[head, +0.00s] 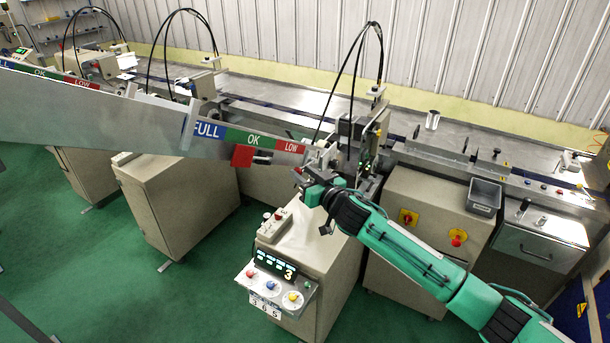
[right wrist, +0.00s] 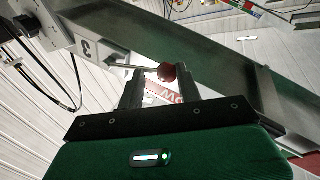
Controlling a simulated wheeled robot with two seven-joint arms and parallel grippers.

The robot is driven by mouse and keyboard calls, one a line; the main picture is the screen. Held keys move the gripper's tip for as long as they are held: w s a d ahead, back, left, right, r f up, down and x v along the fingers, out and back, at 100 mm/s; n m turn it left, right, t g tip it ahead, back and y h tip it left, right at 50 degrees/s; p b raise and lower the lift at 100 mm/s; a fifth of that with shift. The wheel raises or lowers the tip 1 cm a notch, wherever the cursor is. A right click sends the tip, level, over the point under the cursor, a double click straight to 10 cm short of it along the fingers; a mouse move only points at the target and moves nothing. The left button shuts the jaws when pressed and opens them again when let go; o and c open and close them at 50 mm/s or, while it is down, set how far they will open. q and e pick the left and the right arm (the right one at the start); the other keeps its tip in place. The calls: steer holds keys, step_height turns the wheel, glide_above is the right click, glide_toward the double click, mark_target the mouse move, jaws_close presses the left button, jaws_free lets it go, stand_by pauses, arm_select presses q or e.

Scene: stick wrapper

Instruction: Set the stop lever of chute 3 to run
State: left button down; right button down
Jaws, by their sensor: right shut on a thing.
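The stop lever (right wrist: 145,68) is a thin rod ending in a red ball knob (right wrist: 167,72), beside a plate marked 3 (right wrist: 87,47) in the right wrist view. My right gripper (right wrist: 158,82) is shut on the lever, with its fingers on either side near the knob. In the head view my right gripper (head: 312,182) is at the low end of the sloped grey chute (head: 100,112), beside its red LOW label (head: 290,148). The lever is too small there to tell its setting. My left gripper is not in view.
A cabinet with a control panel marked 3 (head: 288,273) stands below my right gripper. A machine head with black cables (head: 350,135) is just behind it. Green floor (head: 200,280) is clear at the lower left.

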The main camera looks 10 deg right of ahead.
steer(key=shift+w+d+r+m, duration=0.1)
steer(key=shift+w+r+m, duration=0.05)
steer(key=shift+r+m, duration=0.2)
steer(key=shift+w+d+r+m, duration=0.1)
steer(key=shift+r+m, duration=0.15)
steer(key=shift+r, duration=0.15)
steer(key=c, duration=1.3)
jaws_free()
steer(key=o, duration=0.4)
steer(key=shift+w+f+g, duration=0.1)
steer(key=shift+g, duration=0.2)
steer(key=shift+o, duration=0.5)
steer(key=shift+d+f, duration=0.1)
steer(key=shift+f, duration=0.15)
steer(key=shift+f, duration=0.1)
steer(key=shift+s, duration=0.2)
